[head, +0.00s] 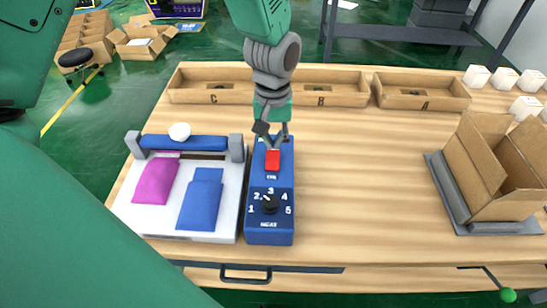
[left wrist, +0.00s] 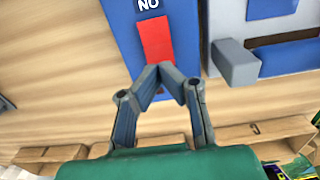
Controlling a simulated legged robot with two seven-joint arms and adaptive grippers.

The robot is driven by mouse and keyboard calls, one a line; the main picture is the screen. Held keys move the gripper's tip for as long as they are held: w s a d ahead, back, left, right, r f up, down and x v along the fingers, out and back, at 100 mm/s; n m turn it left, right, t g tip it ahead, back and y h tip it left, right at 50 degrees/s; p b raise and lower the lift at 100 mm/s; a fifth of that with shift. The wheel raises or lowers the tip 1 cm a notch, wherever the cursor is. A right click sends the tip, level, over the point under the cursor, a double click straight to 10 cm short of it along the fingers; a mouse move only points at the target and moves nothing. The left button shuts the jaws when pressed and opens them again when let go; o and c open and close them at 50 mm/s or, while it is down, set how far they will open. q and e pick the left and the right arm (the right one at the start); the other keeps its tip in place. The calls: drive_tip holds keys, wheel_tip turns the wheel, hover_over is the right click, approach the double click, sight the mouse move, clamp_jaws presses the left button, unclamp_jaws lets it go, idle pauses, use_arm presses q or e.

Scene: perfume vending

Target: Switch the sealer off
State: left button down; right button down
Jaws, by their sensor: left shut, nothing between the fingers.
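The sealer's control box (head: 268,220) is blue and stands on the table, with a numbered dial (head: 269,203) near its front. Its red switch (head: 272,160) sits toward the far end; it also shows in the left wrist view (left wrist: 155,38), beside the letters "NO". My left gripper (head: 273,146) is shut and empty, with its fingertips at the far edge of the red switch. In the left wrist view my left gripper (left wrist: 160,70) has its tips together at that edge; I cannot tell whether they touch it. My right gripper does not show.
A white sealer bed (head: 130,215) with a magenta pouch (head: 155,182) and a blue pouch (head: 201,200) stands left of the box. Wooden trays (head: 334,90) line the back. An open cardboard box (head: 482,165) is at right. The middle right of the table is clear.

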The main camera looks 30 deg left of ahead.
sight(273, 153)
use_arm(q)
drive_tip(key=shift+f+b, duration=0.6)
drive_tip(key=shift+f, duration=0.85)
idle(0.6)
wheel_tip(273, 153, up, 7)
drive_tip(key=p, duration=0.7)
drive_tip(key=shift+r, duration=0.1)
idle(0.4)
